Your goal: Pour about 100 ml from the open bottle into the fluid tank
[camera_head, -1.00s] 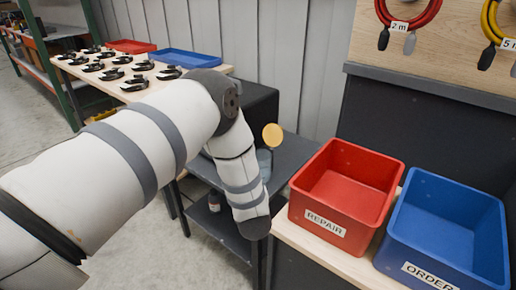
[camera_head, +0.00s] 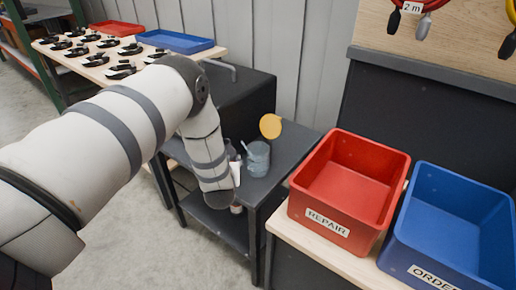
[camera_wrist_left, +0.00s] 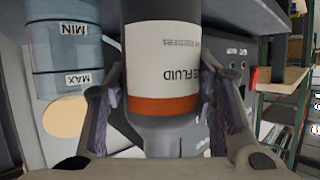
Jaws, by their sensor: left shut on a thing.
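The fluid tank (camera_head: 258,160) is a translucent grey-blue container on the dark side table, with a round orange-yellow disc (camera_head: 271,126) raised at its rim. In the left wrist view the tank (camera_wrist_left: 66,50) shows inverted MIN and MAX labels and stands beside the bottle, apart from it. The bottle (camera_wrist_left: 165,62) is grey with a white FLUID label and an orange band. My left gripper (camera_wrist_left: 160,110) is shut on it, one finger on each side. In the head view my wrist mostly hides the bottle, just left of the tank. The bottle's mouth is not visible. My right gripper is not in view.
A red REPAIR bin (camera_head: 345,190) and a blue ORDER bin (camera_head: 450,225) stand close at right. A bench (camera_head: 100,62) with several dark parts is behind at left.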

